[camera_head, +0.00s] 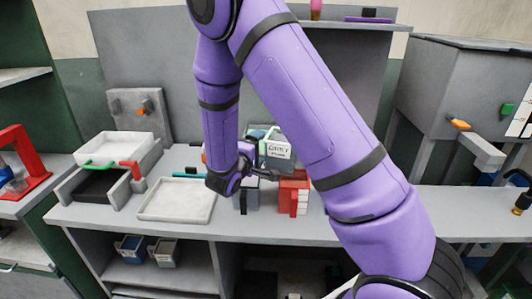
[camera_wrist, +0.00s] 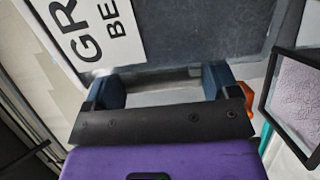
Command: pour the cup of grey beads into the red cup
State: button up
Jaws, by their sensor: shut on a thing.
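A grey cup with a white label reading "GREY" (camera_head: 279,150) is held above the bench, a little behind and above the red cup (camera_head: 294,196). It looks slightly tilted in the head view. In the wrist view the grey cup (camera_wrist: 205,38) fills the top, its label slanted. My gripper (camera_wrist: 160,82) is shut on this cup. In the head view my arm partly covers the gripper, and the fingertips are hard to make out. The beads inside either cup cannot be made out.
A grey-blue container (camera_head: 247,197) stands just left of the red cup. A large grey machine (camera_head: 455,90) stands at right. The bench right of my arm (camera_head: 455,205) is mostly clear.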

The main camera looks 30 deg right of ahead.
aim_at(266, 157)
jog(key=s+m+g+h, duration=0.1)
jog(key=s+m+g, duration=0.1)
jog(key=s+g, duration=0.1)
jog(key=shift+s+f, duration=0.1)
jog(key=shift+s, duration=0.2)
jog(key=shift+f+n+g+y, duration=0.35)
jog(key=shift+g+y, duration=0.9)
jog(key=shift+y, duration=1.05)
jog(key=shift+f+n+g+y, duration=0.3)
jog(key=shift+g+y, duration=1)
jog(key=shift+y, duration=1)
jog(key=shift+f+n+g+y, duration=0.35)
jog(key=shift+g+y, duration=0.9)
jog(key=shift+y, duration=1.05)
jog(key=shift+w+d+f+y, duration=0.1)
jog(key=shift+w+f+y, duration=0.05)
jog(key=shift+y, duration=0.15)
jog(key=shift+w+d+g+y, duration=0.25)
jog(key=shift+d+g+y, duration=0.15)
jog(key=shift+g+y, duration=0.4)
jog(key=shift+w+d+y, duration=0.15)
jog(key=shift+d+y, duration=0.1)
jog(key=shift+y, duration=0.35)
